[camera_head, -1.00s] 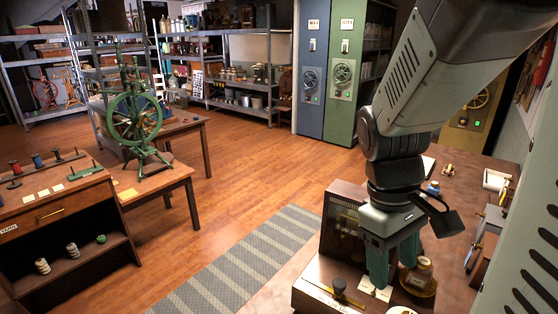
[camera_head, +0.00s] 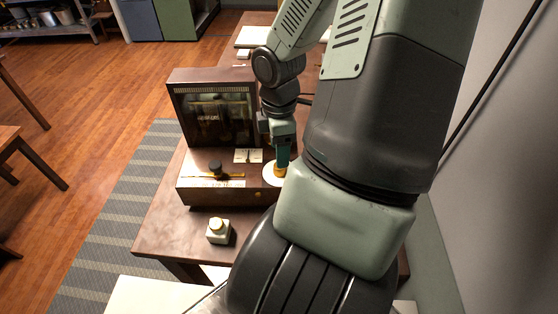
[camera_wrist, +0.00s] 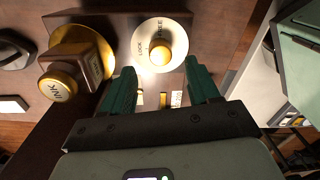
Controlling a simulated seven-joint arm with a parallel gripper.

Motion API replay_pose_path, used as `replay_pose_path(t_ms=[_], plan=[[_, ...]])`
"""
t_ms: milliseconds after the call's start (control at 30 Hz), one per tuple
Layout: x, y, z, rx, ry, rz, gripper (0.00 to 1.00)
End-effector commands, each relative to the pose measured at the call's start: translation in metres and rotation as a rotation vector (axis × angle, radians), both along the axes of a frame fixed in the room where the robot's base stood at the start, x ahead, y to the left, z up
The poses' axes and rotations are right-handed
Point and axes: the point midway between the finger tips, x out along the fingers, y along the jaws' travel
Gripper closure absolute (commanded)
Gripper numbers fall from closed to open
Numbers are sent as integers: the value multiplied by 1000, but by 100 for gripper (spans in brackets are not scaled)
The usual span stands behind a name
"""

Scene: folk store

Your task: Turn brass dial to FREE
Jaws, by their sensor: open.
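The brass dial (camera_wrist: 160,52) is a round knob on a white disc marked LOCK and FREE, in the upper middle of the wrist view. In the head view its white disc (camera_head: 270,175) sits at the right front of a wooden box (camera_head: 215,190), partly hidden by my arm. My gripper (camera_wrist: 161,72) is open, its two teal fingers on either side of the knob's line. From the wrist view I cannot tell whether they touch it. I see no clear pointer mark on the knob.
An ink bottle (camera_wrist: 62,82) with a yellow cap stands close left of the dial in the wrist view. A dark cabinet (camera_head: 212,110) rises behind the box.

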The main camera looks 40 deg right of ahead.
Motion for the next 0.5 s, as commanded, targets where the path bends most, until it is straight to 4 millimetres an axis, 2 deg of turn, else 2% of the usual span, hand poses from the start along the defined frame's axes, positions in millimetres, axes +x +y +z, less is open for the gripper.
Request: replay_pose_path(t_ms=[33, 200, 333, 500], plan=[[-1, 2, -11, 3, 4, 4, 40], [-2, 2, -37, 2, 3, 1, 40], [-2, 2, -48, 0, 2, 0, 40], [-2, 1, -52, -1, 1, -2, 40]])
